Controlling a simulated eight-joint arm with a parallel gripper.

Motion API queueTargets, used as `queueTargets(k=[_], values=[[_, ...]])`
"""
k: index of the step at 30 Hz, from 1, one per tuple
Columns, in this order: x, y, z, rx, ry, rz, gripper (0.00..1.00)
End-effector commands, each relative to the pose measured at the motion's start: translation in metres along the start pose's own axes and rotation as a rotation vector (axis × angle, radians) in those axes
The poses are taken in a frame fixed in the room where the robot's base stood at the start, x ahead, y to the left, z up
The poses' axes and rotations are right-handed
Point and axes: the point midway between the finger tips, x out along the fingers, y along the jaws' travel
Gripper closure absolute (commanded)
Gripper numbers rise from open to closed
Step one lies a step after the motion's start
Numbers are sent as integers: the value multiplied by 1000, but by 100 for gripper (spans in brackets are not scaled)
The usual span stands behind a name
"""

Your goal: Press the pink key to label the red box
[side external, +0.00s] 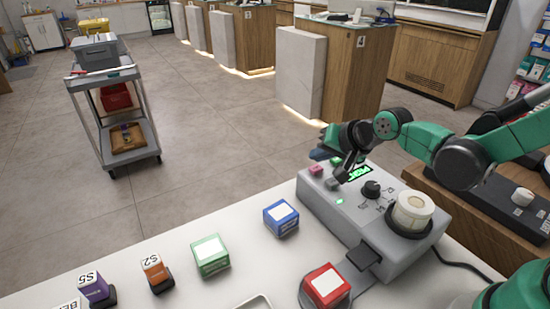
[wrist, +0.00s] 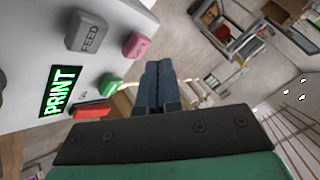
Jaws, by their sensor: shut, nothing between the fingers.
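The pink key (side external: 316,170) is at the back left corner of the grey label machine's top (side external: 396,244). It also shows in the wrist view (wrist: 137,45), beside the grey FEED key (wrist: 86,31) and the green key (wrist: 112,83). My gripper (side external: 319,154) is shut and empty, its dark blue fingers close to the pink key, apparently above it; contact cannot be told. In the wrist view the fingertips (wrist: 158,66) lie to the right of the pink key.
The display (wrist: 61,91) reads PRINT, and a red key (wrist: 90,110) is near it. A dark knob (side external: 372,189) and label roll (side external: 412,211) are on the machine. Blue (side external: 281,217), green (side external: 210,256), orange (side external: 156,272) and purple (side external: 94,288) boxes line the white counter.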

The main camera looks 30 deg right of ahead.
Motion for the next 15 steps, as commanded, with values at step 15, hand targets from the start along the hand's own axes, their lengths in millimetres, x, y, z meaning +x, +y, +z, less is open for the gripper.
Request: queueTargets(k=[15], values=[[-30,-22,-22,0,0,0,100]])
